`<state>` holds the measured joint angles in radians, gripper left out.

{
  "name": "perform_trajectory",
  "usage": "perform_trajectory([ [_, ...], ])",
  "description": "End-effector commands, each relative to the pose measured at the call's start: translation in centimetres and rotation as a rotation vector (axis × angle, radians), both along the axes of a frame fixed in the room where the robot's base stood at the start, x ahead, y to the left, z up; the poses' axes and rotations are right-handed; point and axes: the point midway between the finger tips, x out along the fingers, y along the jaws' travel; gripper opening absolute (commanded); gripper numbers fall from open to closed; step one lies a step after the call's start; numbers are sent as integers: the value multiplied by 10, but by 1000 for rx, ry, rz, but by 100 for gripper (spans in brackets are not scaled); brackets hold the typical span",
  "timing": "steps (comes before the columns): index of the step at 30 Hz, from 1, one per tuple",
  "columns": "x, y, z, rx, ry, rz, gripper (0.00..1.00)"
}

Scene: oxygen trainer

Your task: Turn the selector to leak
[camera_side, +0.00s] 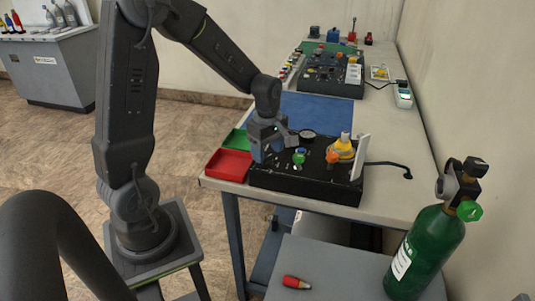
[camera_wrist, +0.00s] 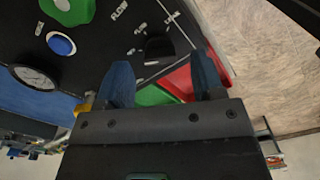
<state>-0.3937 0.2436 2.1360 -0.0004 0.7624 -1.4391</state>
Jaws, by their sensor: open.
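The black trainer box (camera_side: 300,183) sits at the near end of the bench. In the wrist view its black panel (camera_wrist: 95,40) carries white labels, two of them reading FLOW; a third is only partly legible. A dark knob (camera_wrist: 158,48), which looks like the selector, stands by these labels; its pointing direction is unclear. My gripper (camera_side: 268,150) is over the left end of the box in the side view and hides the knob there. In the wrist view my gripper (camera_wrist: 163,75) is open and empty, its blue fingers apart, with the knob just beyond the gap between them.
A green knob (camera_side: 299,158), an orange knob (camera_side: 333,157), a yellow part (camera_side: 344,146) and an upright white plate (camera_side: 360,157) rise from the box. A red tray (camera_side: 229,165) and green tray (camera_side: 236,140) lie left. A green cylinder (camera_side: 428,250) stands at right.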

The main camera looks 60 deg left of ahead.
Motion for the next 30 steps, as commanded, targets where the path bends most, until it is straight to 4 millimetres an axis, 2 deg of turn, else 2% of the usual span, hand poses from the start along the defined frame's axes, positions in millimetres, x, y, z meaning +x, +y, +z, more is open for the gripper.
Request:
perform_trajectory([
  [6, 0, 0, -16, 0, 0, 0, 62],
  [14, 0, 0, -17, 0, 0, 0, 62],
  [30, 0, 0, -17, 0, -1, 0, 12],
])
